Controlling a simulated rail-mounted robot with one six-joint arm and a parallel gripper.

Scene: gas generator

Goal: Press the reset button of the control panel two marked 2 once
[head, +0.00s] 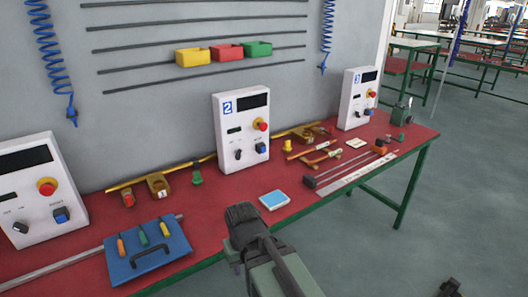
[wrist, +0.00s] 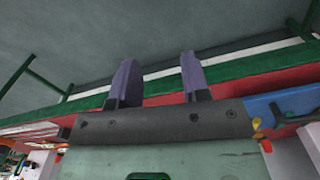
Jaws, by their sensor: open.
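Control panel two (head: 228,139) is a white box with a blue "2" label, standing at the back of the red table. Its blue button (head: 261,147), apparently the reset button, is at the lower right of its face. A red mushroom button (head: 261,125) on a yellow base is above it, and a black knob (head: 238,154) is to its left. My gripper (wrist: 158,78) shows in the wrist view with its two purple fingers apart and nothing between them. My arm is in front of the table in the head view, well apart from the panel. The wrist view does not clearly show the panel's buttons.
Similar panels stand at the left (head: 38,190) and right (head: 357,98). A blue board (head: 150,262) with screwdrivers, a light-blue pad (head: 273,200), a green-topped part (head: 197,174) and several tools lie on the red table (head: 225,205). Bare tabletop lies before panel two.

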